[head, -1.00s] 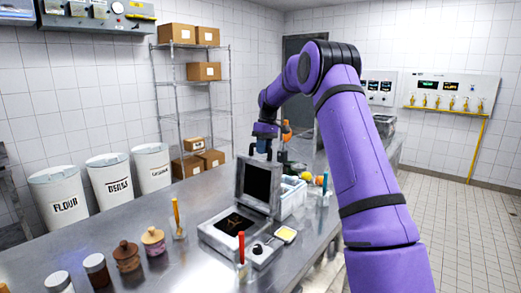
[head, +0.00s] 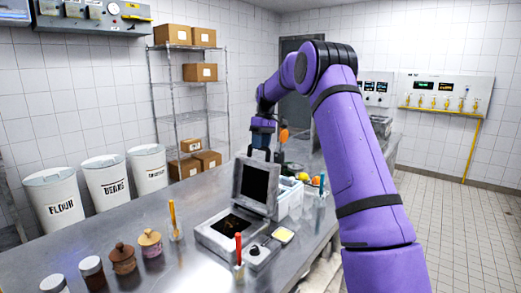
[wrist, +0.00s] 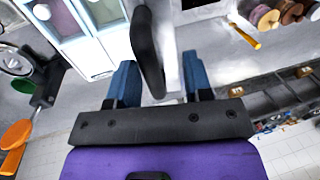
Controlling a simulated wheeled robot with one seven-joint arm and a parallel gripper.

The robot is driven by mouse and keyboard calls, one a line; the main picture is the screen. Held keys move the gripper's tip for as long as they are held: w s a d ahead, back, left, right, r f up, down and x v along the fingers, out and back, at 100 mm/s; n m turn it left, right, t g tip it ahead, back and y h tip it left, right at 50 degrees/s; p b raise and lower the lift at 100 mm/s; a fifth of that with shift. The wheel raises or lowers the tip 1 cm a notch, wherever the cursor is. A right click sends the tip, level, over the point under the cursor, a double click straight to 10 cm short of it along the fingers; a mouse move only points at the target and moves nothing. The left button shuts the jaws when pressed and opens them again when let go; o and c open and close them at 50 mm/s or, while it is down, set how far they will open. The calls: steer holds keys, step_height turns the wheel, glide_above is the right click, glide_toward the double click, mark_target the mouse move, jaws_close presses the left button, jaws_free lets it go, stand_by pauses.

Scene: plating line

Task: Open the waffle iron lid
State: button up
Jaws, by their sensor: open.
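The waffle iron is a grey box with a dark inner plate. Its base (head: 218,243) sits on the steel counter. Its lid (head: 239,182) stands up, near upright and leaning slightly back, with its dark inside facing me. My gripper (head: 262,154) is at the lid's top edge, pointing down. In the wrist view, my gripper (wrist: 160,80) has its two blue fingers apart, with a dark curved bar (wrist: 145,45), seemingly the lid handle, between them. Whether the fingers touch the bar is unclear.
A red-handled tool in a holder (head: 239,257) and a small yellow-topped dish (head: 283,235) stand right of the base. A white bin (head: 291,203) is behind. Jars (head: 123,260) and an orange-handled tool (head: 173,217) are left.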

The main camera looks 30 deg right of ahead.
steer(key=v, duration=0.8)
steer(key=shift+r, duration=0.2)
steer(key=s+a+r+m+t+h, duration=0.1)
steer(key=s+a+r, duration=0.4)
steer(key=s+a, duration=0.5)
steer(key=s+a+r+m+t+h, duration=0.1)
steer(key=s+a+r+t, duration=0.1)
steer(key=s+a+r, duration=0.55)
steer(key=s+a+f+t, duration=0.1)
steer(key=s+f, duration=0.3)
steer(key=s, duration=0.5)
steer(key=s+a+f+m+t, duration=0.1)
steer(key=s+a+f, duration=0.2)
steer(key=s, duration=0.7)
steer(key=s+a+f+t, duration=0.1)
steer(key=s+a+f, duration=0.2)
steer(key=s, duration=0.7)
step_height(320, 180, down, 3)
steer(key=shift+r+m, duration=0.15)
steer(key=shift+m, duration=0.15)
